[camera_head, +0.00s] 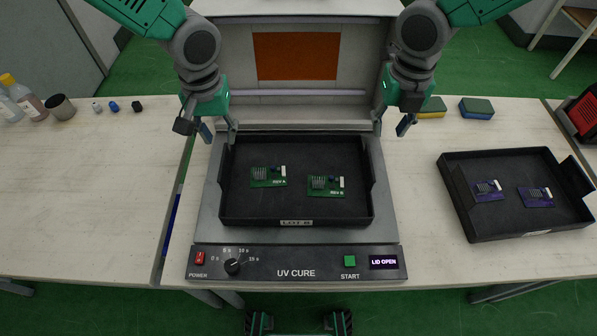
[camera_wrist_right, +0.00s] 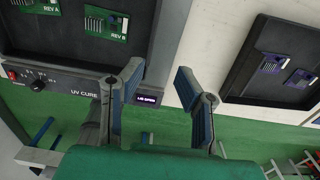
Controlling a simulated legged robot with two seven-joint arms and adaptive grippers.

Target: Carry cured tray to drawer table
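A black tray (camera_head: 297,209) lies in the open UV cure machine (camera_head: 296,263). It holds two green boards, REV A (camera_head: 268,176) and REV B (camera_head: 326,186). The lid is up and the display reads LID OPEN. My left gripper (camera_head: 213,134) is open above the tray's upper left corner, apart from it. My right gripper (camera_head: 393,128) is open near the tray's upper right side, also empty. In the right wrist view the right gripper's fingers (camera_wrist_right: 166,95) are spread, with the tray (camera_wrist_right: 150,25) beyond them. Neither gripper visibly touches the tray.
A second black tray (camera_head: 470,225) with purple boards lies on the right of the table (camera_head: 420,200). Sponges (camera_head: 476,108) lie at the back right. Bottles (camera_head: 22,98), a dark cup (camera_head: 60,107) and small items stand at the back left. The left table area is clear.

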